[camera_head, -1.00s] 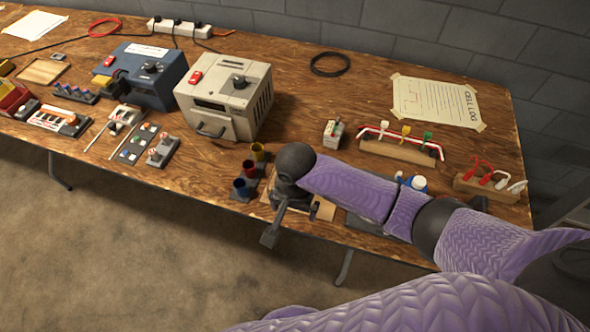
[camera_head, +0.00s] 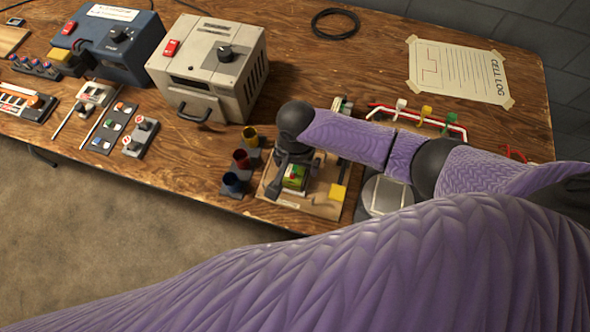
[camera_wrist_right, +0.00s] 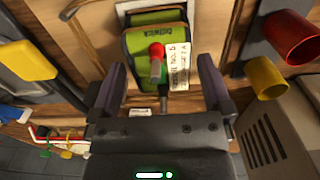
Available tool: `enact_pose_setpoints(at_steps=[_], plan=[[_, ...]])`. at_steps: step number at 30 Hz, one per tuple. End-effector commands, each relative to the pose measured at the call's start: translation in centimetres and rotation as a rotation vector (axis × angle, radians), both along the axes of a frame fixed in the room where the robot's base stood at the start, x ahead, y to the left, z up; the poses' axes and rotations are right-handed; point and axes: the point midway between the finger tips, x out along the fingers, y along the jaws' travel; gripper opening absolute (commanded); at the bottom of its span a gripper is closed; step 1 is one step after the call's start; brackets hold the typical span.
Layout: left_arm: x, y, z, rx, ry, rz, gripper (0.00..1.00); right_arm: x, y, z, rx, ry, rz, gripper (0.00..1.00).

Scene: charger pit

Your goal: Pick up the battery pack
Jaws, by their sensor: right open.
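The battery pack (camera_head: 295,178) is a green block with dark trim, a red cap and a white label. It sits on a wooden board (camera_head: 318,207) near the table's front edge. My right gripper (camera_head: 293,171) is above the pack, which is partly hidden below it in the head view. In the right wrist view the pack (camera_wrist_right: 172,41) stands just beyond my open right gripper (camera_wrist_right: 158,76). The fingers are spread wider than the pack, one toward each side, with nothing held. My left gripper is not in view.
Red, yellow and blue cups (camera_head: 241,160) stand close left of the board. A beige charger box (camera_head: 212,70) is behind them.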

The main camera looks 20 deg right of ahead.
Motion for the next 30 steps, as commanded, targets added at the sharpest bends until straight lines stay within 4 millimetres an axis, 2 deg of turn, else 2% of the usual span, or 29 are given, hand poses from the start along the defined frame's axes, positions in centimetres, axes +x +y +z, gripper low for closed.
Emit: enact_pose_setpoints(at_steps=[1, 3, 9, 11, 23, 24, 30], plan=[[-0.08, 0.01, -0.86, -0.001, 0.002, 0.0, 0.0, -0.06, 0.07, -1.22, 0.0, 0.002, 0.001, 1.0], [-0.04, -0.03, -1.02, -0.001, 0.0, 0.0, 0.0, -0.03, 0.09, -1.64, 0.001, 0.0, 0.0, 1.0], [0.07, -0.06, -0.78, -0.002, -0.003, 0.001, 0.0, -0.01, 0.1, -1.44, 0.002, -0.001, 0.001, 1.0], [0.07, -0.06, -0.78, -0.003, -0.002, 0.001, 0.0, -0.01, 0.1, -1.43, 0.002, -0.001, 0.001, 0.89], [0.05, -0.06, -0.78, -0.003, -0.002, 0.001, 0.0, -0.02, 0.1, -1.43, 0.001, -0.001, 0.001, 0.05], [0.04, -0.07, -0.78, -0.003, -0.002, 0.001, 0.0, -0.01, 0.09, -1.43, 0.001, -0.001, 0.001, 0.0], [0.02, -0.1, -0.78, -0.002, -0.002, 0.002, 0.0, 0.01, 0.1, -1.41, 0.002, -0.001, 0.001, 0.0]])
